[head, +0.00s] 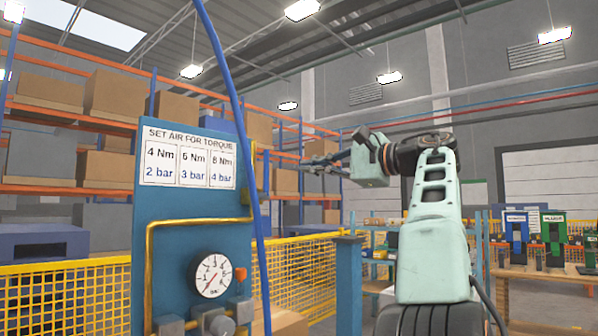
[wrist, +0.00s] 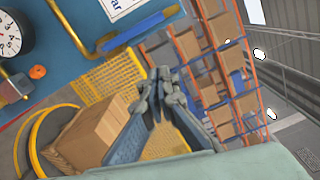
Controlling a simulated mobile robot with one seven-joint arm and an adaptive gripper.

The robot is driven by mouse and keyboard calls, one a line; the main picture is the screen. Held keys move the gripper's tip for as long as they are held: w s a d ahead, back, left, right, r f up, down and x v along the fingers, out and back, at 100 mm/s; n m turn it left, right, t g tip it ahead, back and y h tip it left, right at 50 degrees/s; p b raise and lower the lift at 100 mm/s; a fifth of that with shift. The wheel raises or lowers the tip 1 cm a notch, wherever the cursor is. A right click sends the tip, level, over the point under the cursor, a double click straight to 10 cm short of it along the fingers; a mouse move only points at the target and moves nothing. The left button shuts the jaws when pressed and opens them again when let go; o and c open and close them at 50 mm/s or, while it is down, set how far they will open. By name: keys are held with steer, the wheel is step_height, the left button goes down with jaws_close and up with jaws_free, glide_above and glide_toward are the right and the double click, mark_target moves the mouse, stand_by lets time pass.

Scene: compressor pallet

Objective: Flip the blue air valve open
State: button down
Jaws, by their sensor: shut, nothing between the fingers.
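The blue panel (head: 190,240) stands left of centre in the head view, with a gauge (head: 210,275) and a yellow pipe (head: 200,222). I cannot clearly pick out the air valve. A blue bar (wrist: 130,34) beside the yellow pipe in the wrist view may be its handle or a part of the panel. My gripper (head: 306,162) is shut and empty, raised to the right of the panel and apart from it in the picture. In the wrist view its fingertips (wrist: 160,76) are together, below and right of the blue bar.
A blue hose (head: 247,170) hangs in front of the panel's right side. A small orange knob (head: 240,273) is right of the gauge. Yellow mesh fencing (head: 65,295) stands behind, with a cardboard box (wrist: 88,136) nearby. Shelves of boxes (head: 110,95) fill the background.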

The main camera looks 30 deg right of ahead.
steer(key=v, duration=0.5)
steer(key=shift+s, duration=0.25)
steer(key=shift+r, duration=0.15)
